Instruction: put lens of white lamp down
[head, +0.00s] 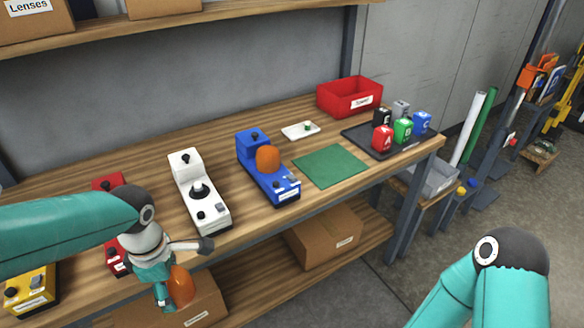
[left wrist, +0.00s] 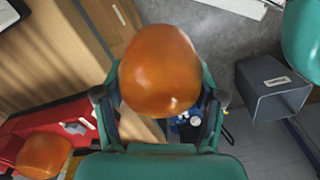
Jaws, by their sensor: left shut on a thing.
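My left gripper (head: 172,292) is shut on an orange lens (head: 182,286), in front of the bench's near edge and above a cardboard box below. In the left wrist view the lens (left wrist: 160,70) sits between the two fingers of the gripper (left wrist: 160,105). The white lamp (head: 212,212) stands on the bench to the right of the gripper. It has no lens on it, and its dark socket shows bare. My right gripper is out of view; only part of its arm shows at the lower right.
A blue lamp (head: 282,188) with an orange lens, a green mat (head: 330,166), a white dish (head: 300,130), a red bin (head: 349,97) and a dark tray (head: 408,146) with several colored blocks stand on the bench. A red lamp (head: 108,182) is partly hidden behind my left arm; a yellow lamp (head: 30,288) is at the left.

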